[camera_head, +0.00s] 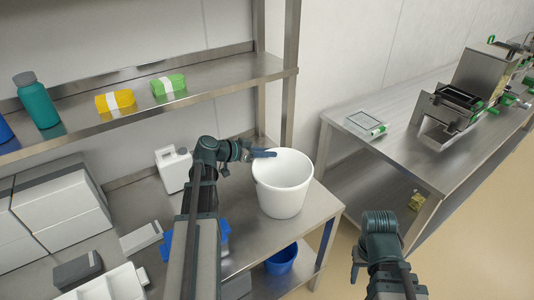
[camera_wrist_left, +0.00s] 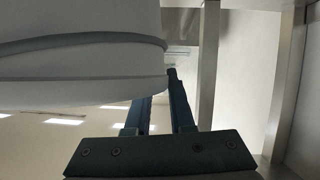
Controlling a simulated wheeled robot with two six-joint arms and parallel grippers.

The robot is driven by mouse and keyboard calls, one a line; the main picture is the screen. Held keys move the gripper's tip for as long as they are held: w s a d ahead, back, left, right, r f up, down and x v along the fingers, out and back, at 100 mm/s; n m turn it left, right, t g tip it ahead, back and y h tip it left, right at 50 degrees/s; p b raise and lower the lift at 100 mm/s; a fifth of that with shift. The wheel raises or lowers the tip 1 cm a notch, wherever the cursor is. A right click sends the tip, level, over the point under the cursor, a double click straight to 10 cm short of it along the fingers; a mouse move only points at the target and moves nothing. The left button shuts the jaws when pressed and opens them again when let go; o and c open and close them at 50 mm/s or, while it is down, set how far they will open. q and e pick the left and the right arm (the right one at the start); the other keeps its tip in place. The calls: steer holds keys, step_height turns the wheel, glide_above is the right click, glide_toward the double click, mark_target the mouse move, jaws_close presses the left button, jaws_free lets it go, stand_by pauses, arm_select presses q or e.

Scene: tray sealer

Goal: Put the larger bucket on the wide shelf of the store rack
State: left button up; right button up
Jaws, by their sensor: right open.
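The larger bucket, white and round (camera_head: 283,185), stands upright on the rack's wide worktop-height shelf (camera_head: 232,235), near its right end. In the left wrist view its pale rim and wall (camera_wrist_left: 75,65) fill the upper left. My left gripper (camera_head: 262,153) is at the bucket's upper left rim. In the left wrist view its two fingers (camera_wrist_left: 165,105) reach up to the rim, and the bucket partly covers one. Whether they grip the wall is unclear. My right gripper (camera_head: 357,265) is open, low over the floor to the right of the rack, away from the bucket.
A blue bucket (camera_head: 282,260) stands on the lower shelf. A white jug (camera_head: 173,170) and grey boxes (camera_head: 60,205) stand left of the white bucket. The upper shelf (camera_head: 210,80) holds a teal bottle (camera_head: 37,100) and yellow and green packs. A steel table (camera_head: 400,150) carries the sealer (camera_head: 455,98).

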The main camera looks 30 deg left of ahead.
arm_select(q)
steer(key=shift+o, duration=0.7)
steer(key=shift+r, duration=0.25)
steer(key=p+v, duration=0.5)
steer(key=v, duration=0.7)
